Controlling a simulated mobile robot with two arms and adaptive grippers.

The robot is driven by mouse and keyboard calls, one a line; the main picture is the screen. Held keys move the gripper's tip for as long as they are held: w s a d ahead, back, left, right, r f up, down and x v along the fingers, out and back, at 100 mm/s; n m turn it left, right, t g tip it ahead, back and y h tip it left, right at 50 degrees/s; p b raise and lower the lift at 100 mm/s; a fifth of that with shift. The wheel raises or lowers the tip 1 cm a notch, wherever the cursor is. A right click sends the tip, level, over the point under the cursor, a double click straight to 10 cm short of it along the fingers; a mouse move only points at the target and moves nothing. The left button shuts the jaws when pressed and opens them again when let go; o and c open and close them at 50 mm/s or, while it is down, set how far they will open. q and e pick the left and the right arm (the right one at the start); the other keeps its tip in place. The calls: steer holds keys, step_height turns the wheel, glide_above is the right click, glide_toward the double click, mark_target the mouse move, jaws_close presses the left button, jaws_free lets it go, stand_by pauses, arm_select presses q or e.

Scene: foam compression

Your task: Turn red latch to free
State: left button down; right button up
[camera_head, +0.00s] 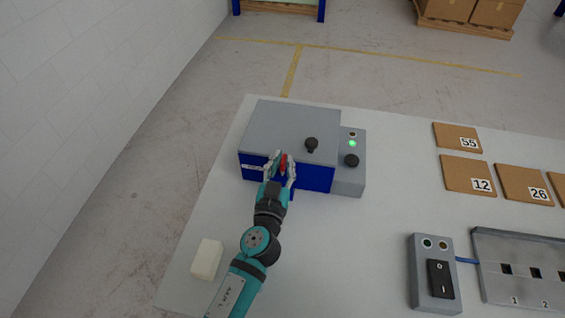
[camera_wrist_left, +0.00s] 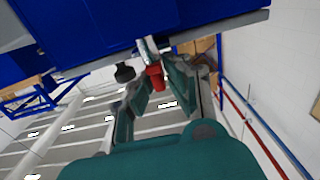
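The red latch (camera_head: 283,164) sits on the front of a blue box with a grey lid (camera_head: 292,125). It also shows in the left wrist view (camera_wrist_left: 155,76), below the blue box face (camera_wrist_left: 100,30). My left gripper (camera_head: 280,169) is at the box front with its fingers apart, one on each side of the latch. In the left wrist view the fingers (camera_wrist_left: 158,98) are spread, with the latch between their tips; I cannot tell whether they touch it. My right gripper is not in view.
A grey panel with a green light (camera_head: 352,143) and black knob adjoins the box. A white block (camera_head: 207,259) lies front left. Numbered brown tiles (camera_head: 468,174), a switch box (camera_head: 434,273) and a grey tray (camera_head: 520,240) occupy the right. The middle of the table is clear.

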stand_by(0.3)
